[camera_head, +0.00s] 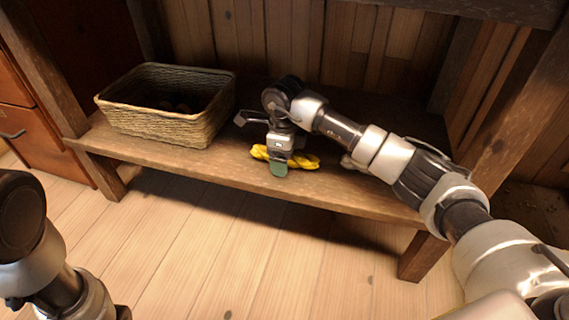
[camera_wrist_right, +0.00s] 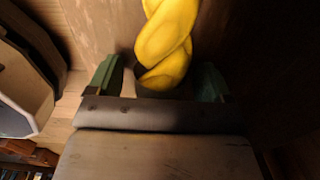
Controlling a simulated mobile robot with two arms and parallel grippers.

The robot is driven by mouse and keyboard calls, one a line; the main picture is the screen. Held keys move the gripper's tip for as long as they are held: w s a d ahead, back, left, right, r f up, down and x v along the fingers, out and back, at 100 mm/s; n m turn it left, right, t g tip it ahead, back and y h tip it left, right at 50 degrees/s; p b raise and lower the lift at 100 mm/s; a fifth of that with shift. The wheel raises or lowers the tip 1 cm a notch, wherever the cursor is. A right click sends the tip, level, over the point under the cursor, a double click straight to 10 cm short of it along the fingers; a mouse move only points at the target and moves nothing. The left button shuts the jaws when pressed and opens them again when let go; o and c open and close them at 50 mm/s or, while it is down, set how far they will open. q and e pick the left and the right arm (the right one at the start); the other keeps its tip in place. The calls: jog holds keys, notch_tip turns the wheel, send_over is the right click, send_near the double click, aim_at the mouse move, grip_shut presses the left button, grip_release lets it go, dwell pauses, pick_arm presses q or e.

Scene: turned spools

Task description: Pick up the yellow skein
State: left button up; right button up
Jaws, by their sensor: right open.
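The yellow skein (camera_head: 305,161) lies on the low wooden shelf, a twisted bundle partly hidden behind my right gripper (camera_head: 279,154). That gripper is over the skein's middle, with one green fingertip at its near side. In the right wrist view, the skein (camera_wrist_right: 168,45) reaches in between the two green fingers of the open gripper (camera_wrist_right: 158,82). Gaps show on both sides of the skein, the wider one on the right. My left arm shows at the lower left of the head view, but its gripper is not visible.
A woven basket (camera_head: 150,125) with dark contents stands on the shelf (camera_head: 185,160) to the left. Plank walls close the back, and a post (camera_head: 520,110) stands at right.

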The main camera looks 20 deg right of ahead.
jog(key=shift+r, duration=0.1)
jog(key=c, duration=1)
